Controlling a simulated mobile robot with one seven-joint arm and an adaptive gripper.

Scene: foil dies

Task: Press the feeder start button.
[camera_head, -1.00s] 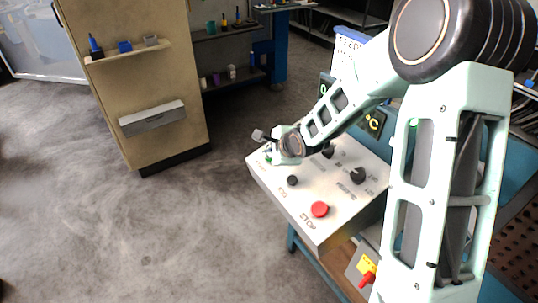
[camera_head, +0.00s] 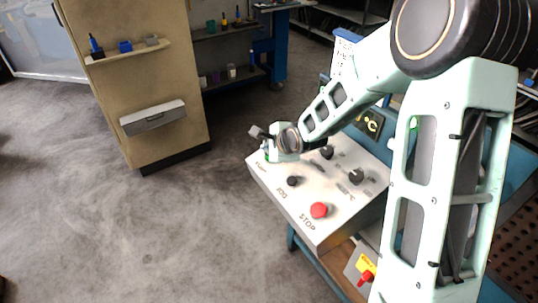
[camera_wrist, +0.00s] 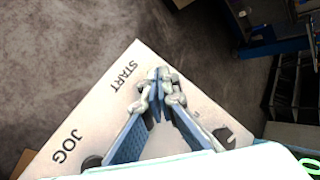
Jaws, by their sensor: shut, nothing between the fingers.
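The control box (camera_head: 335,205) has a pale sloping top panel. The START label (camera_wrist: 125,75) lies at the panel's corner in the wrist view, beside my fingers. My gripper (camera_wrist: 160,76) is shut and empty, its fingertips over the panel near that label. In the head view my gripper (camera_head: 269,153) is at the panel's far left corner. The start button itself cannot be made out; my gripper covers that spot. Whether the fingertips touch the panel or hover just above it, I cannot tell.
A black JOG button (camera_head: 292,181) and a red STOP button (camera_head: 319,210) sit nearer on the panel. Black knobs (camera_head: 356,176) stand to the right. A yellow-and-red switch (camera_head: 366,271) is below the box. The floor left of the box is clear.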

